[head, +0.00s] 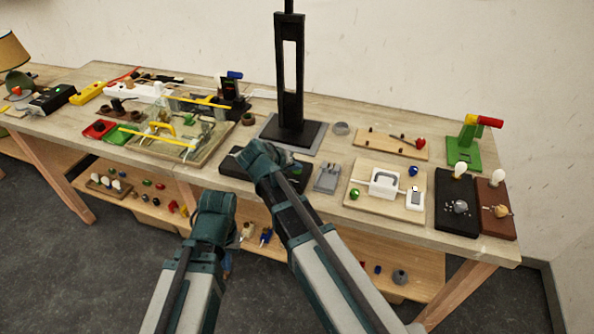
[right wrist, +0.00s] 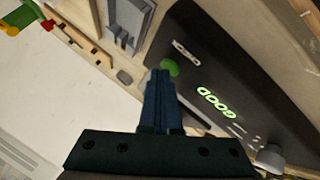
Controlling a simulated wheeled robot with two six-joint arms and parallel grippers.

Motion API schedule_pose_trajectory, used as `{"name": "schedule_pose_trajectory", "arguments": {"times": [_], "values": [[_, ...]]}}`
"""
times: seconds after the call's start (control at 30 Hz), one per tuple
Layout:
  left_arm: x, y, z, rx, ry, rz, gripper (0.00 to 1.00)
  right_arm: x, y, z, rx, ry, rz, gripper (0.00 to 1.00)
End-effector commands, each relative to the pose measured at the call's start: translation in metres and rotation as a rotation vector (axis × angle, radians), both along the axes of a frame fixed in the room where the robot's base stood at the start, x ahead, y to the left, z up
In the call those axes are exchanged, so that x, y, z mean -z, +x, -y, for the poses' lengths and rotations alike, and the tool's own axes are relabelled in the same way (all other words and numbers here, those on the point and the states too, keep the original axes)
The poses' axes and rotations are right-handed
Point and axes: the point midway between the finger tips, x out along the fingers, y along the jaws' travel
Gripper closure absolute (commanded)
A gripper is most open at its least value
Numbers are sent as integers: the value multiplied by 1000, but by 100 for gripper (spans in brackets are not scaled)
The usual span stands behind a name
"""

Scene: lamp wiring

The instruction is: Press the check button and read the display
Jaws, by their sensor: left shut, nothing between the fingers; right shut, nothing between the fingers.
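The black tester box (head: 232,166) lies at the table's front edge in the head view, partly hidden by my right arm. In the right wrist view its dark top (right wrist: 205,70) shows a lit green display (right wrist: 216,102) that reads GOOD. The green check button (right wrist: 170,68) is right at the tips of my right gripper (right wrist: 161,74). The fingers are shut and empty; I cannot tell whether they touch the button. In the head view my right gripper (head: 262,158) is over the box. My left gripper (head: 216,212) is shut and empty, in front of the table edge.
A tall black stand (head: 289,80) rises behind the tester. A grey switch plate (head: 327,178) and a wooden board with a white part (head: 385,183) lie to its right. A glass-like tray with yellow parts (head: 170,135) lies left. A lower shelf (head: 340,260) holds small parts.

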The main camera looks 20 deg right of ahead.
Motion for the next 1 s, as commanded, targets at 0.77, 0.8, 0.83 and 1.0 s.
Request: {"name": "schedule_pose_trajectory", "arguments": {"times": [0.77,0.8,0.83,1.0], "values": [[-16,0,0,0,0,0,100,-16,0,0,1,0,-1,100],[-16,0,0,0,0,0,100,-16,0,0,1,0,-1,100],[-16,0,0,0,0,0,100,-16,0,0,1,0,-1,100],[-20,0,0,0,0,0,100,-20,0,0,0,0,0,100]]}}
